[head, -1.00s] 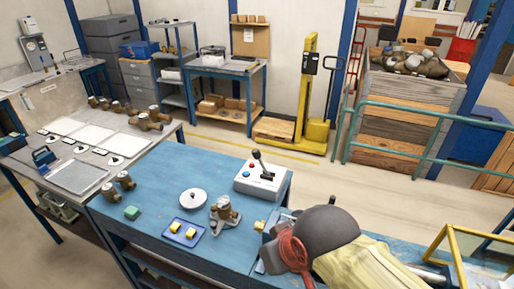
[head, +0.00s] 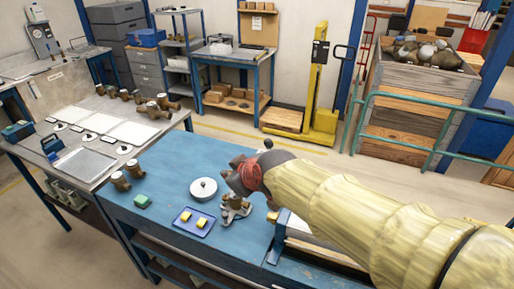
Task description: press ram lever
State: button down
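The ram lever's dark knob (head: 267,143) shows just above my forearm in the head view. Its lower stem and most of the white control box under it are hidden behind my arm. My gripper (head: 234,182), dark with a reddish wrist part, reaches in from the right over the blue bench. In the picture it lies left of and below the lever knob. I see no contact with the lever, though the arm hides part of it. Its fingers are small and dark, and I cannot tell whether they are open or shut.
A yellow lift (head: 318,85) stands behind.

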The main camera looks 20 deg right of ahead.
jog(key=w+d+f+n+t+h+b, duration=0.1)
jog(key=w+d+f+n+t+h, duration=0.15)
jog(key=w, duration=0.75)
jog(key=w+d+f+n+t+h+b, duration=0.15)
jog(key=w+f, duration=0.25)
jog(key=w, duration=0.6)
jog(key=w+d+f+n+h, duration=0.4)
jog(key=d+f+h, duration=0.3)
jog(key=f, duration=0.3)
jog(key=shift+w+d, duration=0.4)
jog(key=shift+d, duration=0.05)
